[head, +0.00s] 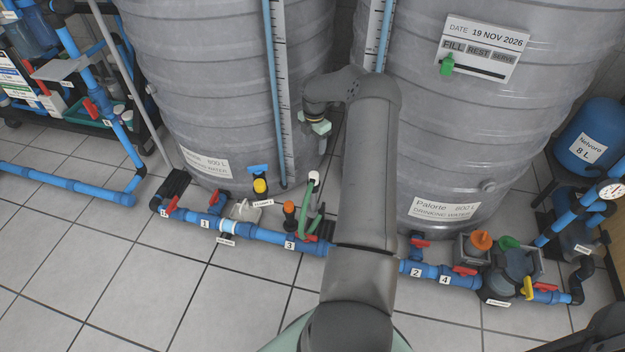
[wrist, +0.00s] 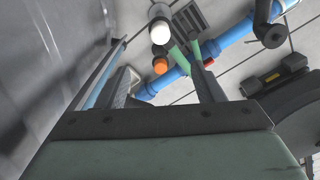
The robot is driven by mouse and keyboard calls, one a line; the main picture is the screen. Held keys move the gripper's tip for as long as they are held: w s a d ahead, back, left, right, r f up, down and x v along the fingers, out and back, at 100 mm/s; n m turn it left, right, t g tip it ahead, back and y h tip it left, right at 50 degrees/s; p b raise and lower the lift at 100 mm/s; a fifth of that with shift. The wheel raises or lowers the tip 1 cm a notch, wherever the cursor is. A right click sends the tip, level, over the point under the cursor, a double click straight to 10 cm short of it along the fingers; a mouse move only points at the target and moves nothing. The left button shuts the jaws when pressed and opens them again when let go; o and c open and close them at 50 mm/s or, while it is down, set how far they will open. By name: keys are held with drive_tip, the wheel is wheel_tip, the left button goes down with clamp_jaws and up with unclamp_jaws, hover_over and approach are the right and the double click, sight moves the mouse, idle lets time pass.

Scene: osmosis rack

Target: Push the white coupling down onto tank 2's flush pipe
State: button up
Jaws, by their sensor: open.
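The white coupling (head: 314,176) sits at the top of a green hose (head: 305,218) between the two tanks, above the blue pipe line. In the wrist view the white coupling (wrist: 160,32) shows as a round white end beyond the fingertips. My gripper (head: 322,146) is above the coupling in the head view, apart from it. In the wrist view my gripper (wrist: 166,78) is open, with nothing held between its fingers. I cannot tell which pipe is tank 2's flush pipe, and my arm hides part of the area right of the coupling.
Two large grey tanks stand behind, left (head: 215,90) and right (head: 480,120). An orange-topped fitting (head: 289,208) stands left of the hose; it also shows in the wrist view (wrist: 160,66). Blue pipe (head: 260,233) with red-handled valves runs along the floor. Front floor tiles are clear.

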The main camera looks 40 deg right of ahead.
drive_tip(key=b, duration=0.4)
approach(313, 174)
wheel_tip(313, 174, down, 5)
drive_tip(key=shift+d+f, duration=0.1)
drive_tip(key=shift+d, duration=0.05)
drive_tip(key=shift+f, duration=0.1)
wheel_tip(313, 174, down, 5)
drive_tip(key=b, duration=0.3)
drive_tip(key=c, duration=1)
